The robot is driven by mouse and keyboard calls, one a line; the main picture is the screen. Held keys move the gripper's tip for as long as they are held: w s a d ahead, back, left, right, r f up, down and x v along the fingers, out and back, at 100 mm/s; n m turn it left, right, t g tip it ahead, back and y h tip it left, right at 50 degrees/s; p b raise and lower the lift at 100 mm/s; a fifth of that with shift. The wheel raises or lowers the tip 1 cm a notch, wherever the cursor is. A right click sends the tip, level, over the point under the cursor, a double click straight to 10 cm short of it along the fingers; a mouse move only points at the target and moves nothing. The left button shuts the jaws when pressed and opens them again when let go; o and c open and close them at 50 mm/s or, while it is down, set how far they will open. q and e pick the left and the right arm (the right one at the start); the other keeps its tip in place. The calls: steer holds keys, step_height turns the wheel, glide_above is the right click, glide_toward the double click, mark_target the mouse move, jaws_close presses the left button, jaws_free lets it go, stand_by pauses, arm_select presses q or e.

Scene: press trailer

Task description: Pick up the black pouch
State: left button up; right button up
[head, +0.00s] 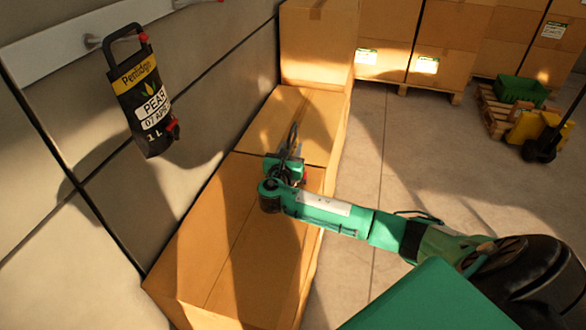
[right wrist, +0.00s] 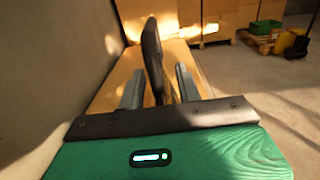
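A black pouch (head: 145,100) with a yellow band, a white "PEAR" label and a red cap hangs on the wall at the left of the head view. My right gripper (head: 290,155) is over the cardboard boxes, to the right of this pouch and apart from it. In the right wrist view, a thin dark upright thing (right wrist: 153,60) stands between the two fingers of my right gripper (right wrist: 160,80). Gaps show on both sides of it, so the fingers look open around it. Seen edge-on, I cannot tell whether it is another pouch. My left gripper is not in view.
A row of cardboard boxes (head: 225,235) runs along the wall below the hanging pouch. A white rail (head: 75,45) with hooks is on the wall. Stacked boxes (head: 440,40) stand at the back. A green crate (head: 520,89) lies on a pallet at the right. The floor between is clear.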

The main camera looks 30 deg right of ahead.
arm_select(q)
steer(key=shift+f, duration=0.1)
arm_select(e)
steer(key=shift+d, duration=0.1)
steer(key=c, duration=0.7)
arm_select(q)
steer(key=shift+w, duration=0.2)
arm_select(e)
jaws_close()
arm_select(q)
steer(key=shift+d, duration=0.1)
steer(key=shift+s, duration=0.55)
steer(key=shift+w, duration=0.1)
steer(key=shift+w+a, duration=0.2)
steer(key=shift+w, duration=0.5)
arm_select(e)
steer(key=shift+w+r, duration=0.1)
steer(key=shift+r, duration=0.05)
